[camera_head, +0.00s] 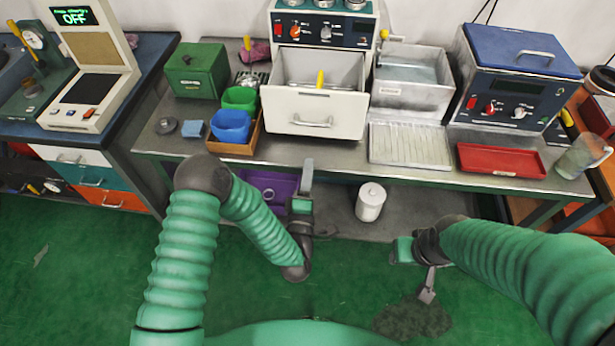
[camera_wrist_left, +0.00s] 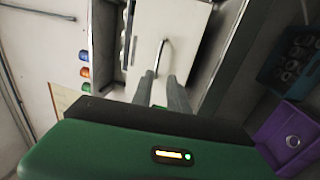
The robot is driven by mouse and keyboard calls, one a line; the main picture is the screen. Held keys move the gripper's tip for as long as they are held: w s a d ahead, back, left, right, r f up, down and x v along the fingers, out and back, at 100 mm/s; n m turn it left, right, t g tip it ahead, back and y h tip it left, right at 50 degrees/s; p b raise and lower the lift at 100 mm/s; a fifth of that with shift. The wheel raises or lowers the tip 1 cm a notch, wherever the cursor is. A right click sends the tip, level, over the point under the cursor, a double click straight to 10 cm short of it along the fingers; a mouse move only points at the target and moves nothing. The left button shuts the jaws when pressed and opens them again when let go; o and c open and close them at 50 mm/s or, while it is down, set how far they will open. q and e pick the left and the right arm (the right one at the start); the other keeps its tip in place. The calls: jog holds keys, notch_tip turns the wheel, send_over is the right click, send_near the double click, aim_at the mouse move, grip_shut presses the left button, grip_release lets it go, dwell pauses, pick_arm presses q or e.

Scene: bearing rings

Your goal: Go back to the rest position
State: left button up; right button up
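My left gripper (camera_head: 306,180) is in front of the bench, below the pulled-out white drawer (camera_head: 312,125). In the left wrist view its two fingers (camera_wrist_left: 160,92) stand apart with a gap between them, and nothing is held. The drawer's front and handle (camera_wrist_left: 163,55) show beyond the fingertips, clear of them. My right gripper (camera_head: 427,288) hangs low over the green floor, away from the bench. Its fingers are too small to tell whether they are open or shut. A pale ring (camera_head: 268,193) lies in the purple bin (camera_head: 262,178) on the lower shelf.
The bench holds a green box (camera_head: 196,72), green and blue cups (camera_head: 233,123), a metal basin (camera_head: 412,90), a ribbed tray (camera_head: 408,146), a red tray (camera_head: 500,160) and a blue-lidded machine (camera_head: 518,70). A white canister (camera_head: 370,202) stands below.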

pick_arm(q)
jog(key=shift+s+f, duration=0.25)
jog(key=shift+s, duration=0.95)
jog(key=s+a+r+m+g+p, duration=0.3)
jog(key=s+a+m+g+p, duration=0.1)
jog(key=s+a+m+g, duration=0.3)
jog(key=s+a+r+m+g+p, duration=0.3)
jog(key=s+a+r+m+g, duration=0.1)
jog(key=s+a+m+g, duration=0.4)
jog(key=s+m+g, duration=0.2)
jog(key=s, duration=0.2)
jog(key=shift+s+a+r+y+p, duration=0.2)
jog(key=shift+a+y+p, duration=0.1)
jog(key=shift+p, duration=0.1)
jog(key=shift+d, duration=0.1)
